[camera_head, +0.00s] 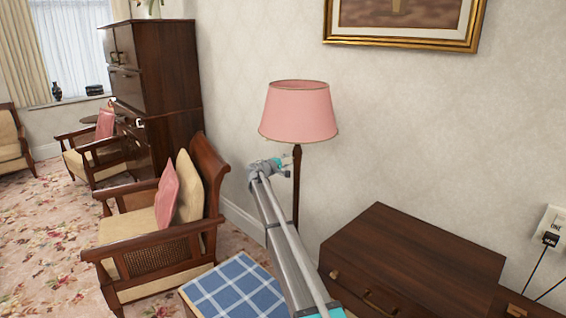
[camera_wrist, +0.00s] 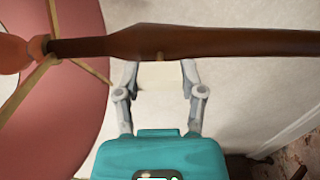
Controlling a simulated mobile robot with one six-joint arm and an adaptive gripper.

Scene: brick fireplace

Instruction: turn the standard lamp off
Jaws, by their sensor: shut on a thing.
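The standard lamp has a pink shade (camera_head: 299,112) and a slim dark wooden pole (camera_head: 297,190), standing by the wall. In the wrist view the pole (camera_wrist: 230,43) runs across the picture, with the shade (camera_wrist: 85,100) open at the left, showing its frame inside. In the head view my gripper (camera_head: 281,167) is beside the pole, below the shade.
A dark wooden cabinet (camera_head: 410,250) stands right of the lamp. A wooden armchair (camera_head: 150,235) with cushions is at the left, and a blue checked seat (camera_head: 232,292) is in front. A wall socket with plugs (camera_head: 551,238) is at the far right. Floral carpet is open at the left.

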